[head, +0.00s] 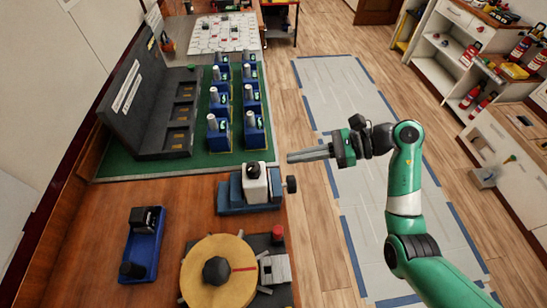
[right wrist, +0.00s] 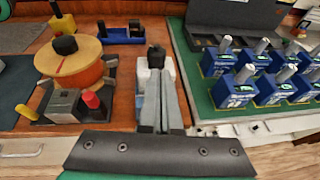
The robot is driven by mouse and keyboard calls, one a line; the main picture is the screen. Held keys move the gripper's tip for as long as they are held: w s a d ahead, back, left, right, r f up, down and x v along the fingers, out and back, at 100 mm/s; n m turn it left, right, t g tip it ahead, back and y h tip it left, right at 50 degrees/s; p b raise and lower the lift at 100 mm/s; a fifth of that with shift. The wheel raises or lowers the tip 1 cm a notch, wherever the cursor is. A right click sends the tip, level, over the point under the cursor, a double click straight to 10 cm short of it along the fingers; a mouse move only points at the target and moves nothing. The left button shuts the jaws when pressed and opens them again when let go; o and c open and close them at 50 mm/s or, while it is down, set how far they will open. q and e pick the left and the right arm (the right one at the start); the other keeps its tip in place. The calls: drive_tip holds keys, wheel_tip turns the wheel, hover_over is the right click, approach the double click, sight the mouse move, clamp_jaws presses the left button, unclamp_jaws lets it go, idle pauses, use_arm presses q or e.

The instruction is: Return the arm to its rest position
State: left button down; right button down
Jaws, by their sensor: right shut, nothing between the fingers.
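My right arm reaches in from the lower right of the head view, over the floor beside the bench. Its gripper (head: 290,157) is shut and empty, with the fingers pointing left near the bench edge, just above the blue vise in the picture. In the right wrist view the closed fingers (right wrist: 157,58) show in the middle, in front of a white block. Several blue breakers (head: 219,121) with grey levers stand in two rows on a green mat (head: 135,167). They also show at the right of the right wrist view (right wrist: 236,87). My left gripper is not in view.
On the wooden bench (head: 185,200) are a blue vise (head: 232,194) with a white block, a yellow spool (head: 235,255), a red button (head: 277,233) and a blue tray (head: 143,245). A dark slotted rack (head: 150,110) stands behind the breakers. The floor at right is open before shelves (head: 445,55).

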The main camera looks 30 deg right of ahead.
drive_tip(key=shift+s+d, duration=0.55)
drive_tip(key=shift+d, duration=0.25)
drive_tip(key=shift+s+d, duration=0.5)
drive_tip(key=shift+d, duration=0.25)
